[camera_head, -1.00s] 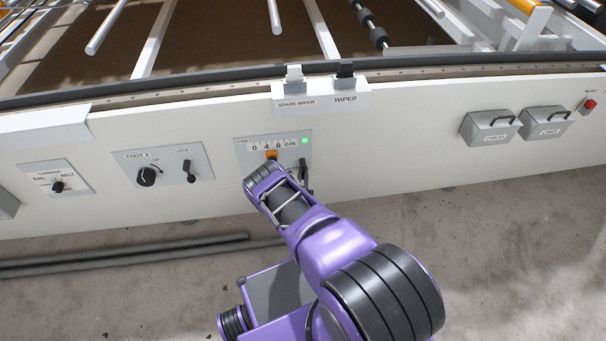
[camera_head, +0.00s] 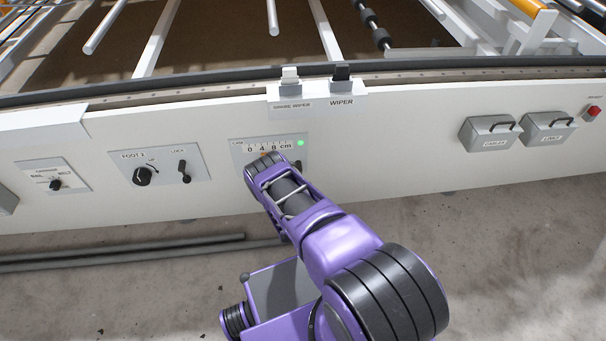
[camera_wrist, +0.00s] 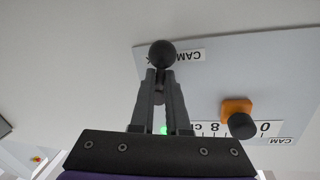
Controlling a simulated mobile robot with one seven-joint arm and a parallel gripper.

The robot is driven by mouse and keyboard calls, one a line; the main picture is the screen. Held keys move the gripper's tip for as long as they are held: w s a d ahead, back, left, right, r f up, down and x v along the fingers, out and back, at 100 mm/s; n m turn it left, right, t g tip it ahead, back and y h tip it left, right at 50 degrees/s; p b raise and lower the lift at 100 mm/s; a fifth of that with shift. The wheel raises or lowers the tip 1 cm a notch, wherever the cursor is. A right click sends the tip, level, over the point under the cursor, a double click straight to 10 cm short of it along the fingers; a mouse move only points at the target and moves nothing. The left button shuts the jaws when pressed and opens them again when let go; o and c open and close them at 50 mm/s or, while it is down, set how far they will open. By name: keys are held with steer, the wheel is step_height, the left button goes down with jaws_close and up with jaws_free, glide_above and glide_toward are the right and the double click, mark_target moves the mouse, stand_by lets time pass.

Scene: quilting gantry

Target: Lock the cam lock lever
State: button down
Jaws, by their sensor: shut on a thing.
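The cam panel (camera_head: 240,145) is a grey plate on the white gantry side, with a 0–4–8 cm scale and a lit green lamp (camera_head: 300,143). The cam lock lever has a black ball knob (camera_wrist: 162,54), seen in the wrist view in front of the plate, which appears upside down there. My gripper (camera_wrist: 161,85) is shut on the lever, its fingers around the stem just below the ball. In the head view my wrist covers the fingertips and most of the lever. An orange cam pointer (camera_wrist: 236,106) with a black knob is beside the gripper, apart from it.
Left of the cam panel are the foot 2 panel (camera_head: 158,167), with a knob and lock lever, and a carriage selector panel (camera_head: 52,176). Two grey handled boxes (camera_head: 489,134) (camera_head: 548,130) and a red button (camera_head: 593,111) are at right.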

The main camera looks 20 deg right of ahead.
steer(key=m, duration=0.2)
steer(key=shift+w+a+r+m, duration=0.15)
steer(key=shift+r+m, duration=0.15)
steer(key=m, duration=0.1)
steer(key=m+y, duration=0.1)
steer(key=m, duration=0.1)
steer(key=shift+w+a+r+m+g+p, duration=0.1)
steer(key=shift+a+r+m+g+p, duration=0.2)
steer(key=shift+a+r+m, duration=0.1)
steer(key=shift+a+r+m+y+b, duration=0.1)
steer(key=shift+r+m+y, duration=0.25)
steer(key=shift+m, duration=0.7)
steer(key=shift+a+r+m+y+b, duration=0.15)
steer(key=shift+m+y, duration=0.3)
steer(key=shift+m, duration=0.65)
steer(key=shift+d+r+m+y+b, duration=0.1)
steer(key=shift+r+m+y, duration=0.25)
steer(key=shift+m, duration=0.7)
steer(key=shift+w, duration=0.1)
steer(key=c, duration=1)
jaws_free()
steer(key=shift+f, duration=0.1)
steer(key=shift+o, duration=0.4)
steer(key=shift+s+a, duration=0.1)
steer(key=shift+s, duration=0.15)
